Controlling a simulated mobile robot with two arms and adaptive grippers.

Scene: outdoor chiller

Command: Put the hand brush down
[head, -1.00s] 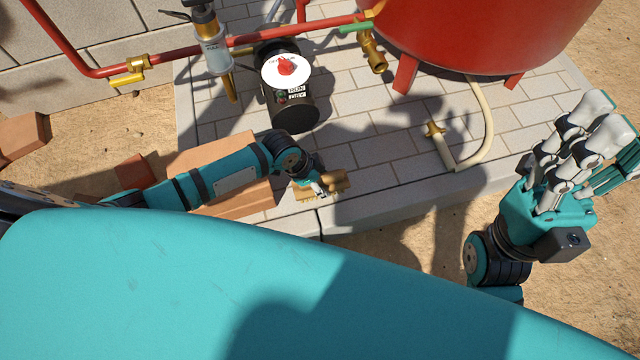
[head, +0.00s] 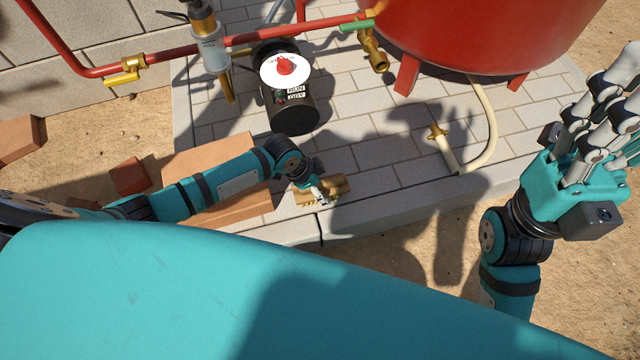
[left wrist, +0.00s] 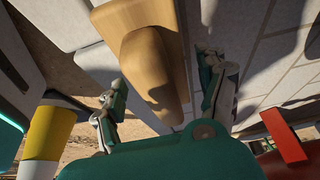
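The hand brush (head: 335,189) has a tan wooden body and lies near the front edge of the paved plinth. Its bristles are mostly hidden in the head view. In the left wrist view the brush's wooden body (left wrist: 152,65) fills the upper middle, between my fingers. My left gripper (head: 317,192) is right over the brush; in the wrist view its two fingers (left wrist: 165,97) stand apart, with a gap to the wood on each side. My right gripper (head: 598,115) is raised at the right, fingers extended and empty, partly cut off by the picture edge.
A black pump (head: 291,100) with a red knob stands behind the brush. A red tank (head: 475,35) and a cream hose (head: 490,125) are to the right. Terracotta blocks (head: 215,160) lie under my left arm. Paving (head: 390,150) right of the brush is clear.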

